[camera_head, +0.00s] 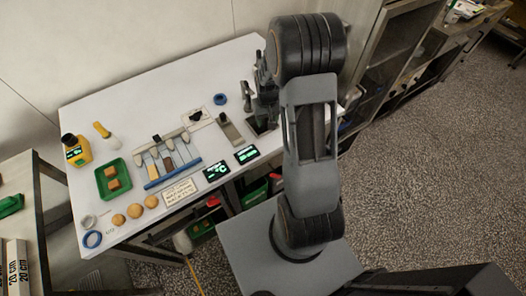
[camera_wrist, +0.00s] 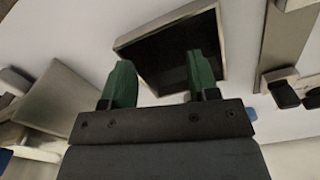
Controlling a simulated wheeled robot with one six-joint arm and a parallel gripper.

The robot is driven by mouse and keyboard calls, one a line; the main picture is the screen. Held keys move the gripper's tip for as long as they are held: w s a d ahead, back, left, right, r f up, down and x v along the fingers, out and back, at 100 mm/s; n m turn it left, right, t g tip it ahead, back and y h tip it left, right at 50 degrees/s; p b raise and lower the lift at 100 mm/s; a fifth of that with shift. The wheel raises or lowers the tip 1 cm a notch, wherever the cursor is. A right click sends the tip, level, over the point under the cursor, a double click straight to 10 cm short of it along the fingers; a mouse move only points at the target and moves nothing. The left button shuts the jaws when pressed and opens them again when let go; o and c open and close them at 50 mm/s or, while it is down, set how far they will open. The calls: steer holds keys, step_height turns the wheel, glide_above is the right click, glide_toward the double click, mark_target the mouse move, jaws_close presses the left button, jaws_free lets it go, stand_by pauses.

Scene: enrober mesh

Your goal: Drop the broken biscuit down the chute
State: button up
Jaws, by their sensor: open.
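My gripper (camera_wrist: 158,78) is open, its two green fingers apart with nothing between them. In the wrist view it is over a dark square opening with a pale metal rim (camera_wrist: 208,18), which looks like the chute. In the head view the dark opening (camera_head: 261,126) is at the right end of the white table, partly hidden by my gripper (camera_head: 263,105). Three round biscuits (camera_head: 135,210) lie at the table's front left. None is clearly broken at this size, and I cannot make out a broken biscuit in either view. The inside of the opening is too dark to see into.
A mesh rack (camera_head: 168,158) with a blue front bar is mid-table. Two small displays (camera_head: 216,171) and a printed card (camera_head: 180,192) line the front edge.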

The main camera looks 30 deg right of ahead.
step_height(320, 180, up, 13)
steer(key=b, duration=0.1)
stand_by(0.3)
steer(key=shift+a, duration=0.1)
stand_by(0.3)
steer(key=s+a+r+n+t, duration=0.1)
steer(key=s+a+r+t, duration=0.1)
steer(key=s+a, duration=0.3)
steer(key=s+a+r+t, duration=0.2)
steer(key=s+a+r, duration=0.3)
steer(key=s, duration=0.5)
steer(key=shift+a+r+n+t, duration=0.15)
steer(key=shift+a+n+t, duration=0.1)
steer(key=shift+n+t, duration=0.15)
stand_by(0.9)
